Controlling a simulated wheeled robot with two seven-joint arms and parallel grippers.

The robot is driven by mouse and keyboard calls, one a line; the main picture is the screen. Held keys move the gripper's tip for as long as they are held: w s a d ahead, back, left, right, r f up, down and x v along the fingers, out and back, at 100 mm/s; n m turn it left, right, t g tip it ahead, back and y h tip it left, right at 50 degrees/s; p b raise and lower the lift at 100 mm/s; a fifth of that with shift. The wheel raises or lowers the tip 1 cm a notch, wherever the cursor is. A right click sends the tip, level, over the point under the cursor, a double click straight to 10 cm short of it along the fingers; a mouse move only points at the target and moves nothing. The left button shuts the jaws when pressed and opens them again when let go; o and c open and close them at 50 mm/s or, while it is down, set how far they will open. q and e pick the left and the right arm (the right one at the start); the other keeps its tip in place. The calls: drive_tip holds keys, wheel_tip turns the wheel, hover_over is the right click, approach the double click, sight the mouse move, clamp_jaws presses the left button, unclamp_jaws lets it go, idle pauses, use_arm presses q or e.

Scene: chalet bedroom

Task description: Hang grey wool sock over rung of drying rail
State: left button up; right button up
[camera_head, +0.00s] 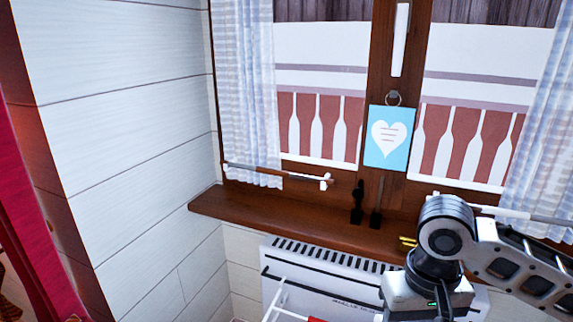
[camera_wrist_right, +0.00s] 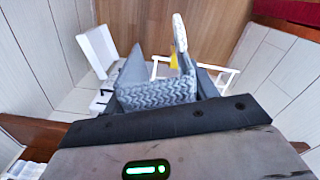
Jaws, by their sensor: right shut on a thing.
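The grey wool sock (camera_wrist_right: 158,92), with a pale zigzag pattern, is between the fingers of my right gripper (camera_wrist_right: 160,84) in the right wrist view. The gripper is shut on it. In the head view my right arm comes in from the right, and its hand points down in front of the radiator; its fingertips and the sock are out of frame. White bars of the drying rail (camera_head: 279,299) show at the bottom of the head view. White bars, seemingly of the rail (camera_wrist_right: 218,76), show beyond the sock in the wrist view. My left gripper is not in view.
A white radiator (camera_head: 320,275) stands under the brown wooden windowsill (camera_head: 290,222). Checked curtains (camera_head: 245,90) hang at the window. A blue card with a heart (camera_head: 389,138) hangs on the window's middle post. A red curtain-like cloth (camera_head: 35,190) is at far left.

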use_arm(q)
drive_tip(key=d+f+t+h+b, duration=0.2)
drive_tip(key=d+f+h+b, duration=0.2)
drive_tip(key=b, duration=1.5)
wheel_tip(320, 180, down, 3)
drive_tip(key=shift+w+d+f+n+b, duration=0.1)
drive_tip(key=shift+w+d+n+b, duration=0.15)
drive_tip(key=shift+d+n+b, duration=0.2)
